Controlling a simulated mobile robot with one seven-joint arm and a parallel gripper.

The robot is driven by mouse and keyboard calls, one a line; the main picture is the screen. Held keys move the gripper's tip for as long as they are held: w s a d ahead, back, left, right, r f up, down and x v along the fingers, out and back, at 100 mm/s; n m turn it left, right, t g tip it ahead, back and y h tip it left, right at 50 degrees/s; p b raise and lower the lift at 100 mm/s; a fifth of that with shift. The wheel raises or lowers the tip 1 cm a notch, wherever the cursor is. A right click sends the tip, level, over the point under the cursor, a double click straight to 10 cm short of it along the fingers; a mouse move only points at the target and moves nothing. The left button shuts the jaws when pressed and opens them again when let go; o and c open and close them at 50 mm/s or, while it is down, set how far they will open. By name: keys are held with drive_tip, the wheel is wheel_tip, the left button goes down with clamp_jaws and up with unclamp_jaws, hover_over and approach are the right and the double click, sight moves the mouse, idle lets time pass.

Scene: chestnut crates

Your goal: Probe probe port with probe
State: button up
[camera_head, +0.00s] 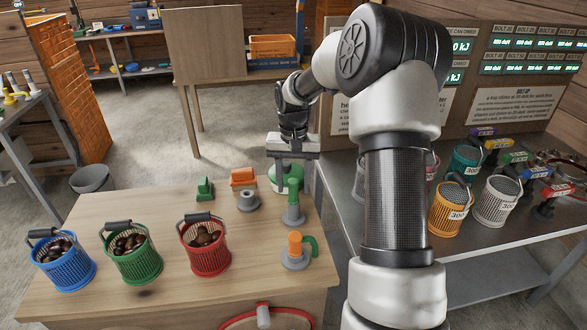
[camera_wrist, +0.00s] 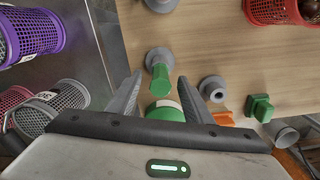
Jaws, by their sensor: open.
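My gripper (camera_head: 293,178) is open above the right part of the wooden table; its spread fingers also show in the wrist view (camera_wrist: 160,78). A green upright piece on a round grey base (camera_head: 292,213) stands below it; in the wrist view this green piece (camera_wrist: 160,76) appears between the fingertips. A rounded green object with a white band (camera_wrist: 165,110) shows between the fingers, partly hidden by the gripper body. An orange upright piece with a green hook (camera_head: 296,250) stands nearer the front. I cannot tell which is the probe or the probe port.
A grey ring-like base (camera_head: 248,201), an orange block (camera_head: 243,177) and a green block (camera_head: 204,189) lie left of my gripper. Blue (camera_head: 66,264), green (camera_head: 133,254) and red (camera_head: 206,248) baskets hold chestnuts. A grey bench (camera_head: 480,240) with more baskets stands right.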

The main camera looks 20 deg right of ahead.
sight(293, 192)
drive_tip(key=shift+f, duration=1.7)
clamp_jaws()
drive_tip(key=shift+r+p, duration=0.35)
drive_tip(key=shift+r, duration=0.3)
